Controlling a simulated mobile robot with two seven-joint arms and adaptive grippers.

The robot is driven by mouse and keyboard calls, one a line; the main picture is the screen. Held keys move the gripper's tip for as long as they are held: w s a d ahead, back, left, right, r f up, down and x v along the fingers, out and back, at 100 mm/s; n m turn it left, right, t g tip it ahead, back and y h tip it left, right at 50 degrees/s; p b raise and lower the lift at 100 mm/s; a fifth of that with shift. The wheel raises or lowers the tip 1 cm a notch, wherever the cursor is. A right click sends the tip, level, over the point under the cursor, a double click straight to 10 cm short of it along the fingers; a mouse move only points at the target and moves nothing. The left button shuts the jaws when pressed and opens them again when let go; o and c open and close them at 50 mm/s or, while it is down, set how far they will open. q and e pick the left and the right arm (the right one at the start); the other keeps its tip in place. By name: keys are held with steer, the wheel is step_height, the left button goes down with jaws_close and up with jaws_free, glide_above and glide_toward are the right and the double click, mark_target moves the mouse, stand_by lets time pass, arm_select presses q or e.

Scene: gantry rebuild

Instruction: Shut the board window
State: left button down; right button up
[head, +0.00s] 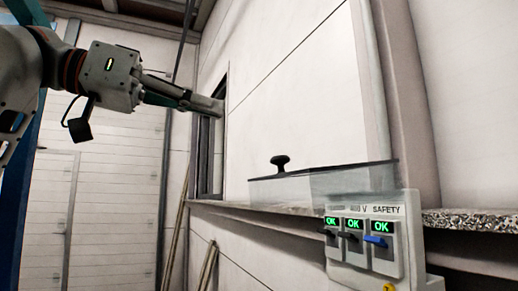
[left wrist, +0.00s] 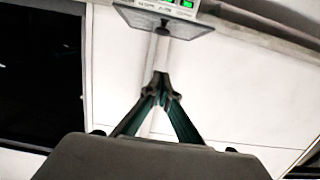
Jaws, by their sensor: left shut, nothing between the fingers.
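The board (head: 412,245) is a pale box at the lower right, marked SAFETY, with several coloured levers under green OK displays. Its clear window (head: 325,184) has a dark edge and a black knob (head: 280,163). The window is open, swung up away from the board's face, with the knob on its upper side. My left gripper (head: 218,106) is shut and empty, above and left of the knob and apart from it. In the left wrist view its fingertips (left wrist: 162,86) meet below the window (left wrist: 165,22) and the knob's stem (left wrist: 162,32). My right gripper is not seen.
A dark-framed opening (head: 209,150) in the pale wall lies behind and below my left fingertips. A ledge (head: 225,207) runs along the wall behind the window. Poles (head: 176,240) lean below it at the left. The wall above the knob is clear.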

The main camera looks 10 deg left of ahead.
arm_select(q)
steer(key=w+d+f+p, duration=0.1)
steer(key=w+d+f, duration=0.4)
steer(key=d, duration=0.3)
steer(key=shift+w+d, duration=0.2)
steer(key=shift+d, duration=0.05)
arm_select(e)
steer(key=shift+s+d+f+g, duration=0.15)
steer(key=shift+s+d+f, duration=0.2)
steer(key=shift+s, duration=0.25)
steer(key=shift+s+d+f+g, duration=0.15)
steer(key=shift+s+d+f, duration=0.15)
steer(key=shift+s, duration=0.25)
arm_select(q)
steer(key=shift+a, duration=0.1)
